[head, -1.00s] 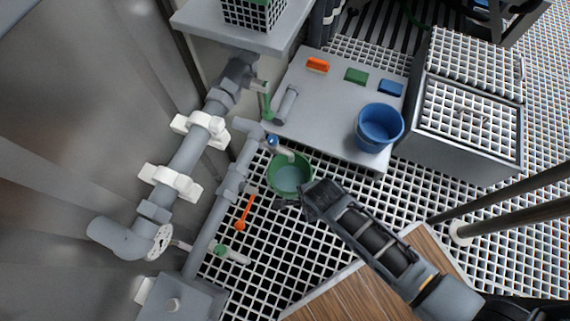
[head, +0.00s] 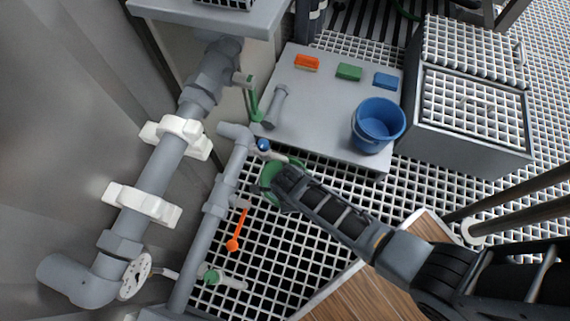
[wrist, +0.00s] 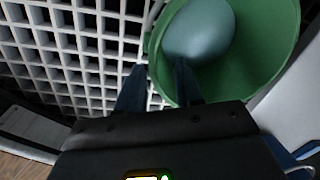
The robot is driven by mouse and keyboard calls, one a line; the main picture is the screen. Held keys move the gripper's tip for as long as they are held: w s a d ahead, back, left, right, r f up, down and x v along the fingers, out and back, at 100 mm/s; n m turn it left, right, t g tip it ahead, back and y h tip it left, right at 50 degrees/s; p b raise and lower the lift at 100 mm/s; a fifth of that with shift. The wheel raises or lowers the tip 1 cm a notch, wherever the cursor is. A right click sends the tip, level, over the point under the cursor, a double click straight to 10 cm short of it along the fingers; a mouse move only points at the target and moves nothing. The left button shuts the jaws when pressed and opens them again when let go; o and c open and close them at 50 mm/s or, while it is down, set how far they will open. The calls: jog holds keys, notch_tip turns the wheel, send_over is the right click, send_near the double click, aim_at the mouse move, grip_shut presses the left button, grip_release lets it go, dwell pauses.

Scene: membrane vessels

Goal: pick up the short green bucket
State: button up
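The short green bucket (head: 268,176) stands on the white grating below the grey pipe in the head view, largely covered by my gripper (head: 285,180). In the wrist view the bucket (wrist: 262,75) fills the upper right, with a pale blue-grey rounded area inside it. My gripper's two dark fingers (wrist: 160,85) are apart at the bucket's near left rim. The left finger is outside the wall and the right finger overlaps the bucket's inside, with the rim between them. I cannot see the wall pinched.
A blue bucket (head: 378,125) stands on the grey platform (head: 315,115) behind, with orange, green and blue blocks. The grey pipe (head: 212,220) with an orange-handled valve (head: 235,235) runs close to the left. A wooden board (head: 365,285) lies in front.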

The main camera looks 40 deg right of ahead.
jog(key=shift+w+f, duration=0.1)
jog(key=shift+f, duration=0.7)
grip_shut()
jog(key=shift+r, duration=0.1)
dwell(0.7)
